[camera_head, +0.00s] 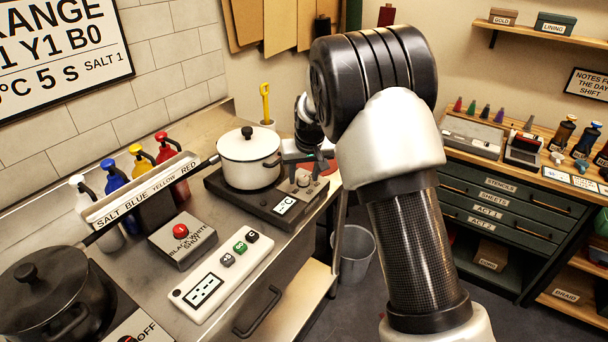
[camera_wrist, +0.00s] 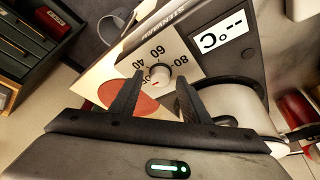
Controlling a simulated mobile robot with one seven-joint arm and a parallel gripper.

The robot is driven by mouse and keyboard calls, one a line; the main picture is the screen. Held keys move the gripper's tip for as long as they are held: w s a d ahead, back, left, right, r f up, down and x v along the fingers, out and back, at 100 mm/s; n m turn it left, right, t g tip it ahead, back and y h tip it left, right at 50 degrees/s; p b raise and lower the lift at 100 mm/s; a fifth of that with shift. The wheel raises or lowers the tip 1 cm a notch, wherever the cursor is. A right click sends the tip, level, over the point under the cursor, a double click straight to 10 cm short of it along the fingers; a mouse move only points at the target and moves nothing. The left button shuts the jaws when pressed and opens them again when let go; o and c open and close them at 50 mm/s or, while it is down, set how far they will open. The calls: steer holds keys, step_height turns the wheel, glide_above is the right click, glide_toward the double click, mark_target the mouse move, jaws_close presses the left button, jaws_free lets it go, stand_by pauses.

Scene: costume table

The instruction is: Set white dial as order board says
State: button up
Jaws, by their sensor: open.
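In the head view my gripper (camera_head: 305,162) is above the panel, right of the white pot (camera_head: 248,158). The display (camera_wrist: 222,41) shows dashes and °C. The order board (camera_head: 62,48) is cut off; "RANGE", "1 Y1 B0", "°C 5 s" and "SALT 1" are readable.
A button box with a red button (camera_head: 181,231) and a white timer panel (camera_head: 215,278) stand nearer. Several coloured bottles stand behind the labelled rail (camera_head: 140,188). A black pot (camera_head: 50,295) is at lower left.

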steer(key=c, duration=1)
steer(key=m, duration=0.2)
steer(key=m+h+p, duration=0.2)
steer(key=m, duration=0.1)
steer(key=shift+a+m, duration=0.3)
steer(key=m+h, duration=0.1)
steer(key=m, duration=0.2)
steer(key=m+g+h+p, duration=0.1)
steer(key=m, duration=0.2)
steer(key=shift+w+a, duration=0.1)
steer(key=shift+w, duration=0.05)
steer(key=shift+m+g+p, duration=0.3)
